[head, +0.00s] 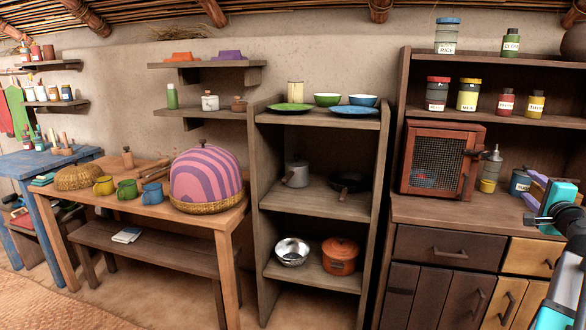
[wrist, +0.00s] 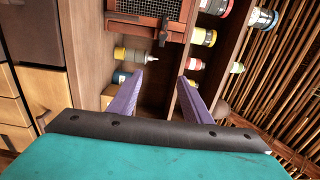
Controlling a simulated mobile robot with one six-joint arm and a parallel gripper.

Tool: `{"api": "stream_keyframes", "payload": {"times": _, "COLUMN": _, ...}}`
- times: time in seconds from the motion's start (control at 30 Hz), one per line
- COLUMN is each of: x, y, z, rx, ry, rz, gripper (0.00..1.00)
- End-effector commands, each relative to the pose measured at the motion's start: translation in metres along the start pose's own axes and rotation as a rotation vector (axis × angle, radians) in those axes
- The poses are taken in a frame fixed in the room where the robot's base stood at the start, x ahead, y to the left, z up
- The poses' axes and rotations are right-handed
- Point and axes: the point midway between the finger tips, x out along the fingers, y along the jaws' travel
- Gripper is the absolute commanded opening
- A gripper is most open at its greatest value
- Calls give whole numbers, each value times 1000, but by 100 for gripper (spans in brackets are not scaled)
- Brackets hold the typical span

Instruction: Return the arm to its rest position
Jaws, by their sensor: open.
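My gripper (head: 545,200) is at the right edge of the head view, in front of the right-hand cabinet. In the wrist view its two purple fingers (wrist: 160,92) stand apart with nothing between them. The fingers point towards the cabinet shelf. My arm, teal and black, runs down the right edge of the head view and is partly cut off by the frame.
The cabinet (head: 448,208) holds a mesh-door box (head: 438,160), a yellow-based bottle (head: 490,170) and labelled jars (head: 467,94) close to my gripper. A shelf unit (head: 320,188) with plates and pots stands left of it. A table (head: 130,195) bears mugs and a striped dome (head: 205,175).

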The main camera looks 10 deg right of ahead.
Motion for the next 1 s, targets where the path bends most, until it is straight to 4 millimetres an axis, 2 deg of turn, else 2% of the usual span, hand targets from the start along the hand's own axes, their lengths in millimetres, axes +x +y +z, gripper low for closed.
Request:
{"api": "stream_keyframes", "payload": {"times": 0.3, "x": 15, "y": 2, "z": 36, "rx": 5, "ry": -47, "rz": 8, "gripper": 45}}
{"api": "stream_keyframes", "payload": {"times": 0.57, "x": 35, "y": 27, "z": 78, "rx": 24, "ry": -104, "rz": 42, "gripper": 45}}
{"api": "stream_keyframes", "payload": {"times": 0.77, "x": 54, "y": 66, "z": 128, "rx": 49, "ry": -169, "rz": 94, "gripper": 45}}
{"api": "stream_keyframes", "payload": {"times": 1.0, "x": 70, "y": 140, "z": 213, "rx": 69, "ry": -270, "rz": 196, "gripper": 45}}
